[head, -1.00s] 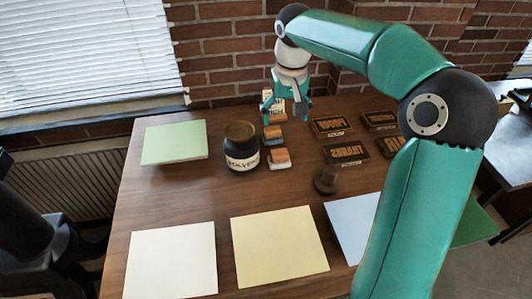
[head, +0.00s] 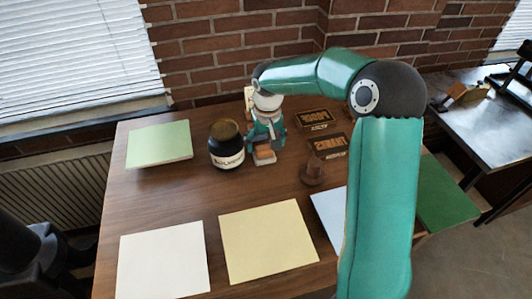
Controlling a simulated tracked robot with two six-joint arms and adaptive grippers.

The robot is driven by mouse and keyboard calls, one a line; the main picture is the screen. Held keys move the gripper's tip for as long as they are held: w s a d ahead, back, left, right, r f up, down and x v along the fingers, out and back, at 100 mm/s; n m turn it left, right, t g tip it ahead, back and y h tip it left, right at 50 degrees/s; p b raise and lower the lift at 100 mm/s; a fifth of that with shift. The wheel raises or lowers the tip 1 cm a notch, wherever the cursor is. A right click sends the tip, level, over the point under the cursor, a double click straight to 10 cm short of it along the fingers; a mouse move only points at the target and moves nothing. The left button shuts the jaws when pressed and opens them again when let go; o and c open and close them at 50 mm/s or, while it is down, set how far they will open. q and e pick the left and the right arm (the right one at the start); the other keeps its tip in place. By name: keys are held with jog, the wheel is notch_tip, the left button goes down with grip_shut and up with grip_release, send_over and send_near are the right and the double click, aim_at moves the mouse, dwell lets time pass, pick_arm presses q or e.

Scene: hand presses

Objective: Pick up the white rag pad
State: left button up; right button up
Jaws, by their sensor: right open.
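The white rag pad (head: 262,160), a small block with an orange-brown top and a pale base, lies on the wooden table to the right of the dark jar. My right gripper (head: 266,145) is open and points down right at the pad, its fingers over the pad's far part. I cannot tell whether the fingers touch it. The second, blue-grey pad behind it is hidden by the gripper. My left gripper is not in view.
A dark labelled jar (head: 226,147) stands close left of the pad. Type blocks (head: 318,118) and a dark round-based stamp (head: 313,172) are to the right. White (head: 162,262) and yellow (head: 268,241) sheets lie in front; a green stack (head: 159,146) lies left.

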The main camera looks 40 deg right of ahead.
aim_at(265, 148)
jog(key=shift+w+d+f, duration=0.1)
jog(key=shift+w+f, duration=0.05)
jog(key=shift+f, duration=0.65)
jog(key=shift+w+f, duration=0.15)
jog(key=shift+f, duration=0.6)
jog(key=shift+c, duration=0.3)
jog(key=c, duration=1.2)
jog(key=shift+r, duration=0.1)
notch_tip(265, 148, up, 20)
jog(key=shift+f+p, duration=0.1)
jog(key=shift+p, duration=0.2)
